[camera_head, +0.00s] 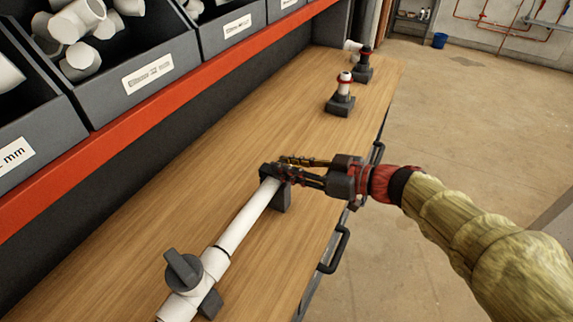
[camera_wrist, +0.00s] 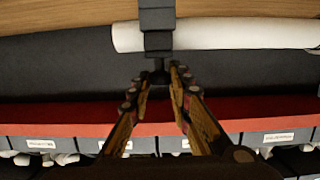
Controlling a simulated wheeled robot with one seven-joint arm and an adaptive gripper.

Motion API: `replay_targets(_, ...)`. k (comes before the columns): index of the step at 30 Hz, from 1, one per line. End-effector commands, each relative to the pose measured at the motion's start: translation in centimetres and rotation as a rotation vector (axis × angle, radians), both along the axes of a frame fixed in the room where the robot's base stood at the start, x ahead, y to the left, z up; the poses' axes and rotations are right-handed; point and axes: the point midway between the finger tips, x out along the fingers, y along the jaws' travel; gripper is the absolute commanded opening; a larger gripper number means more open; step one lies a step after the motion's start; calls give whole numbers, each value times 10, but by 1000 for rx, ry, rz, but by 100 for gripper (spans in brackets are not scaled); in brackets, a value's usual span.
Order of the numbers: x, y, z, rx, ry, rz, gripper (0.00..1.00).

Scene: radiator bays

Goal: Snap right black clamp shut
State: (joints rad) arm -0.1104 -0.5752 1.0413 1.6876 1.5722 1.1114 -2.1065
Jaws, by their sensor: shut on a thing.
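The right black clamp (camera_head: 281,193) stands on the wooden bench at the far end of a white pipe (camera_head: 246,219). In the wrist view the clamp (camera_wrist: 157,28) crosses the pipe (camera_wrist: 235,33) near its end. I cannot tell whether the clamp is latched. My gripper (camera_head: 282,167) reaches in from the right at the clamp's top. In the wrist view its fingertips (camera_wrist: 162,77) close on a small dark part of the clamp. Another dark clamp (camera_head: 210,304) is partly visible beneath the pipe's near end.
A grey valve handle (camera_head: 183,270) rises from the near pipe. Two dark stands with small fittings (camera_head: 341,96) (camera_head: 363,66) stand farther along the bench. Grey bins (camera_head: 120,60) sit behind a red rail (camera_head: 150,118). Black handles (camera_head: 336,249) line the bench front. Open floor lies to the right.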

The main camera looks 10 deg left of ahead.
Motion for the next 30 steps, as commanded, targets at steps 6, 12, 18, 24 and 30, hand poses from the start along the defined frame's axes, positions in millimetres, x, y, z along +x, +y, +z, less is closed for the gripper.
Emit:
replay_targets(6, 0, 0, -2, -1, 3, -1, 20)
replay_targets(12, 0, 0, -1, -1, 3, -1, 32)
replay_targets(18, 0, 0, -1, -1, 2, 0, 38)
replay_targets(24, 0, 0, -1, 0, 2, 0, 38)
replay_targets(30, -3, -16, 4, 0, 0, -4, 38)
